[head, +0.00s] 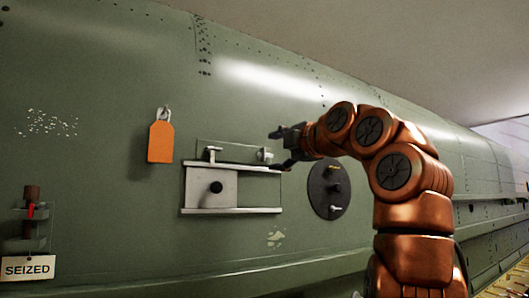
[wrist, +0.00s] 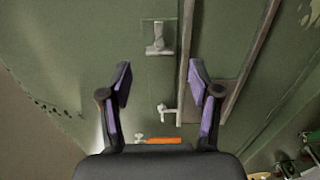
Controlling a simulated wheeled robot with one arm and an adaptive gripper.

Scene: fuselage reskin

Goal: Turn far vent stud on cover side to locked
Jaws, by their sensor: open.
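Two small pale studs sit on a faint plate above a two-rail vent frame on the green skin. The left stud (head: 212,153) has a T-shaped handle and is above the grey cover (head: 203,187); it also shows in the wrist view (wrist: 168,113). The right stud (head: 265,155) is close to my gripper (head: 275,150) and appears at the top of the wrist view (wrist: 158,40). My gripper (wrist: 160,82) is open and empty, its fingers apart in front of the panel. No contact with either stud is visible. Which positions are locked cannot be read.
Two pale rails (head: 258,210) hold the cover. An orange tag (head: 160,142) hangs to the left. A round dark plate (head: 320,190) with levers is right of the rails. A valve with a SEIZED sign (head: 27,268) is at far left.

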